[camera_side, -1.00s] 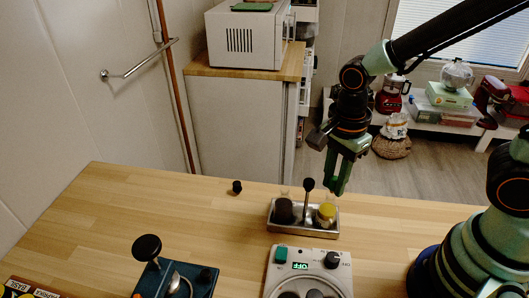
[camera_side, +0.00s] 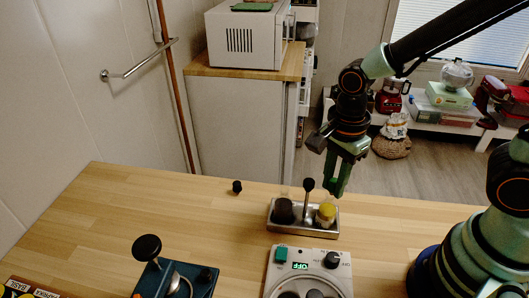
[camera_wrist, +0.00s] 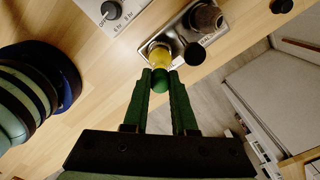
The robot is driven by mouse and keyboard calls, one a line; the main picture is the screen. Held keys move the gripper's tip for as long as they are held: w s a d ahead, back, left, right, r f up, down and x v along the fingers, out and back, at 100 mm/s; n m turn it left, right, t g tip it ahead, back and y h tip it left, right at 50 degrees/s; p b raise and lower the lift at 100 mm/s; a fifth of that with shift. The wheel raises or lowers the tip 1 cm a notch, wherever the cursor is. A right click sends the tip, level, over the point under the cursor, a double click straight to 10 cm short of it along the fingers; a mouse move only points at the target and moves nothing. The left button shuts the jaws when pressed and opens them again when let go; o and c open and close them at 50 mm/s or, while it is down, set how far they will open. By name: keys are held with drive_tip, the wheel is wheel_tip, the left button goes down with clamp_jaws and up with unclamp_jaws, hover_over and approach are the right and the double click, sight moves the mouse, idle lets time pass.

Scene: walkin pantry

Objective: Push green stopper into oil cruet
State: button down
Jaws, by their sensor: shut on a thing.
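The green stopper (camera_wrist: 160,80) is a rounded green piece between the fingertips of my gripper (camera_wrist: 162,76), which is shut on it. The oil cruet (camera_side: 326,214) holds yellow oil and stands upright in a metal caddy (camera_side: 287,231). In the wrist view the oil cruet (camera_wrist: 160,54) lies just beyond the stopper, which overlaps its near edge. In the side view my gripper (camera_side: 337,192) points down, above and slightly right of the cruet, with a small gap visible. The stopper's lower end is hidden.
A dark cruet (camera_side: 284,211) and the caddy's upright black-knobbed handle (camera_side: 308,185) stand left of the oil cruet. A small black stopper (camera_side: 237,187) lies on the counter.

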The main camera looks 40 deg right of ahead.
drive_tip(key=shift+f, duration=0.25)
drive_tip(key=c, duration=0.6)
unclamp_jaws()
drive_tip(key=shift+c, duration=0.2)
drive_tip(key=o, duration=0.5)
drive_tip(key=shift+r, duration=3.5)
drive_tip(key=shift+d+r, duration=0.1)
